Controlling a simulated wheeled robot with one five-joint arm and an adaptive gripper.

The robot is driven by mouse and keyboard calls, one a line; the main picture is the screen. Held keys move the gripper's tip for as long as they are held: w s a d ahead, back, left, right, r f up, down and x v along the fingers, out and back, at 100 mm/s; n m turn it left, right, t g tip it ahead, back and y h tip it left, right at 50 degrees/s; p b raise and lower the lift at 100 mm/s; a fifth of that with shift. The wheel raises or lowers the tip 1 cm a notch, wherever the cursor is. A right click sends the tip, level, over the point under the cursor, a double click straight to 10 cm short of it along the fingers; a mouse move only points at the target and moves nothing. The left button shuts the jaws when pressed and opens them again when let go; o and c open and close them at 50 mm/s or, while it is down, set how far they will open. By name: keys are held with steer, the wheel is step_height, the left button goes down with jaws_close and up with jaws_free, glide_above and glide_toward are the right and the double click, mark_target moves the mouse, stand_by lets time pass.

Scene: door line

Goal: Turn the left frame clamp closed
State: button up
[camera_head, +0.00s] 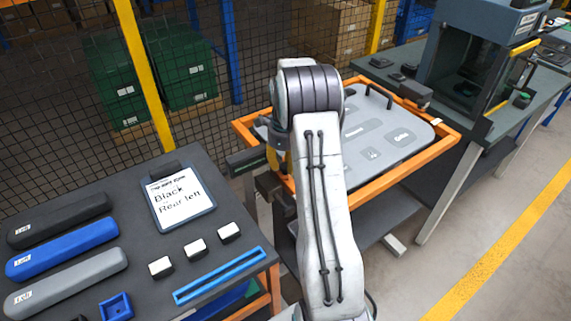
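An orange frame (379,186) holds a grey door panel (412,150) with printed labels and a dark handle bar. A dark block (248,161) at the left edge of the frame looks like the left frame clamp, partly hidden; I cannot tell whether it is turned open or closed. A similar dark clamp (411,94) sits on the frame's far right side. My arm rises in front of the frame and bends down behind its own upper link. My gripper is mostly hidden there, close to the frame's left side. Its fingers cannot be told apart from the dark parts.
A dark table (110,190) at left carries black, blue and grey door handles, a clipboard (180,196) reading "Black Rear left", white-topped blocks and a blue tray. A machine with a glass door (475,70) stands on the right bench. Mesh fencing is behind; floor at right is clear.

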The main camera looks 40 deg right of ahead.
steer(key=o, duration=0.3)
steer(key=shift+w+a+f, duration=0.1)
steer(key=shift+w+a, duration=0.1)
steer(key=shift+w, duration=0.1)
steer(key=shift+o, duration=1.1)
steer(key=shift+s, duration=0.1)
steer(key=shift+d, duration=0.1)
step_height(320, 180, up, 12)
steer(key=shift+o, duration=0.2)
